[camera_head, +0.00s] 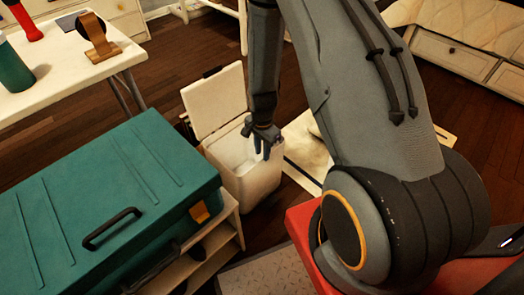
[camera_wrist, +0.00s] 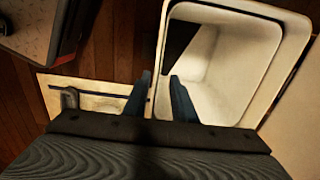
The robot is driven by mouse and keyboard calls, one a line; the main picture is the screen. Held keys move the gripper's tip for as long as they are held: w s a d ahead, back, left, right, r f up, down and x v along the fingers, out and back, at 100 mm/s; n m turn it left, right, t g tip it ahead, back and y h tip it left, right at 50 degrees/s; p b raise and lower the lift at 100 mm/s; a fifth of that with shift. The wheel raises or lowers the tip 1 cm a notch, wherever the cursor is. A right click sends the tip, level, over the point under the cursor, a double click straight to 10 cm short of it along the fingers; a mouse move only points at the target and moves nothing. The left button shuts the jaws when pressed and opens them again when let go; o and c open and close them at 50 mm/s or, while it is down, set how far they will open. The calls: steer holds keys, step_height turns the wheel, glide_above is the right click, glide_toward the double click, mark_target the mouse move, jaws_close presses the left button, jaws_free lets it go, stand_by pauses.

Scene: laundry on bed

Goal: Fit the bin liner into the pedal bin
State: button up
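The white pedal bin (camera_head: 250,185) stands on the floor with its lid (camera_head: 213,100) raised. Its open mouth also shows in the wrist view (camera_wrist: 290,25). My gripper (camera_head: 263,151) points down at the bin's rim. In the wrist view my gripper (camera_wrist: 160,88) has its two dark blue fingers apart, one outside the near side wall and one inside the mouth. The rim lies between them; contact cannot be told. The inside is pale with a dark patch, perhaps shadow. I cannot make out a separate bin liner.
A teal case (camera_head: 110,200) lies on a low shelf unit (camera_head: 222,232) left of the bin. A white table (camera_head: 70,75) stands behind. A pale flat panel (camera_head: 308,152) lies right of the bin. Dark wooden floor is open behind it.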

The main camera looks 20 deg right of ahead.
steer(key=shift+r, duration=0.1)
step_height(320, 180, up, 8)
steer(key=p, duration=0.1)
steer(key=shift+f, duration=0.2)
stand_by(0.3)
stand_by(0.3)
